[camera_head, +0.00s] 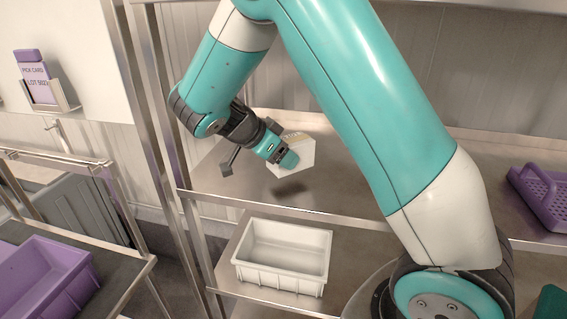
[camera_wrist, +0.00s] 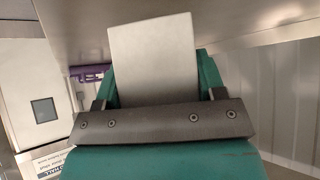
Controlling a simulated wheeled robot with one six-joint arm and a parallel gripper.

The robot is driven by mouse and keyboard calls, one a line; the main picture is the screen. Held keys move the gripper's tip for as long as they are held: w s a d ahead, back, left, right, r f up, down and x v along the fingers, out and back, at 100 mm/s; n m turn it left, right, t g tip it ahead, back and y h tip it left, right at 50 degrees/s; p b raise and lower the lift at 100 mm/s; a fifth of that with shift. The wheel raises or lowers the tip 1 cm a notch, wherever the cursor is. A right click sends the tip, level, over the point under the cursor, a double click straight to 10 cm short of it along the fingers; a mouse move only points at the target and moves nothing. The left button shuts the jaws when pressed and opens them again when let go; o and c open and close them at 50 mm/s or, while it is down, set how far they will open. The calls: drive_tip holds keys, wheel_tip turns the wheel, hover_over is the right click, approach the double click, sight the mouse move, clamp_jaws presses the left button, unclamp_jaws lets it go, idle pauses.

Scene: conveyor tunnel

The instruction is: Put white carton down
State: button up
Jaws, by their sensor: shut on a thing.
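The white carton (camera_head: 306,157) is in my gripper (camera_head: 283,152), above the metal shelf (camera_head: 235,190). A dark shadow lies on the shelf just below it, and a gap appears to remain between them. The wrist of my arm hides part of the carton in the head view. In the wrist view the pale face of the carton (camera_wrist: 155,55) stands between the two teal fingers of my gripper (camera_wrist: 157,82), which are shut on it.
A white bin (camera_head: 285,282) stands on the lower shelf. A purple perforated basket (camera_head: 545,200) sits on the upper shelf at right. A purple crate (camera_head: 45,285) is on a rack at left. Metal posts (camera_head: 165,110) border the shelf's left side. Shelf around the carton looks clear.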

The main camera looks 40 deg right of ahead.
drive_tip(key=shift+f+p, duration=0.45)
drive_tip(key=shift+f, duration=1.35)
drive_tip(key=shift+f, duration=0.1)
drive_tip(key=o, duration=1.3)
